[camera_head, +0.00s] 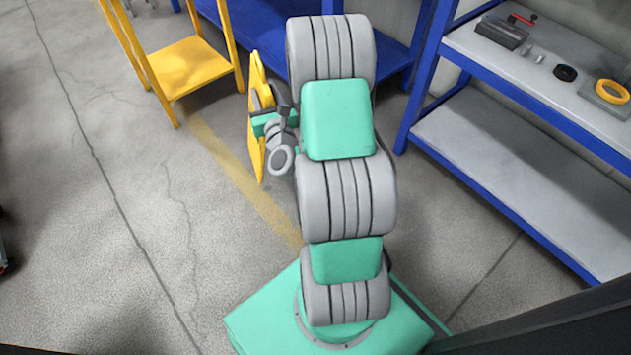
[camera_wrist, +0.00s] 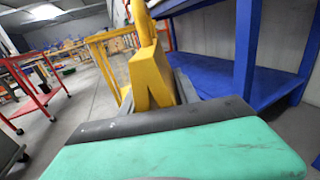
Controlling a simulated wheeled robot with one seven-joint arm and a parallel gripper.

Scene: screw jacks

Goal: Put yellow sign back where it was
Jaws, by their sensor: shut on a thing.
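The yellow sign (camera_head: 258,118) is a flat yellow panel held upright, seen almost edge-on in the head view, left of my arm. My gripper (camera_head: 266,122) is shut on it and holds it in front of the yellow stand. The sign also shows in the wrist view (camera_wrist: 151,78), rising from between the fingers, with its upper part cut off by the top edge. My arm hides part of the space behind. I cannot tell the sign's height above the floor.
A yellow stand (camera_head: 192,66) with a low shelf is at the upper left. A blue workbench (camera_head: 262,32) is behind my arm. A blue-framed shelf (camera_head: 500,150) holds small tools and a yellow ring (camera_head: 611,92) at right.

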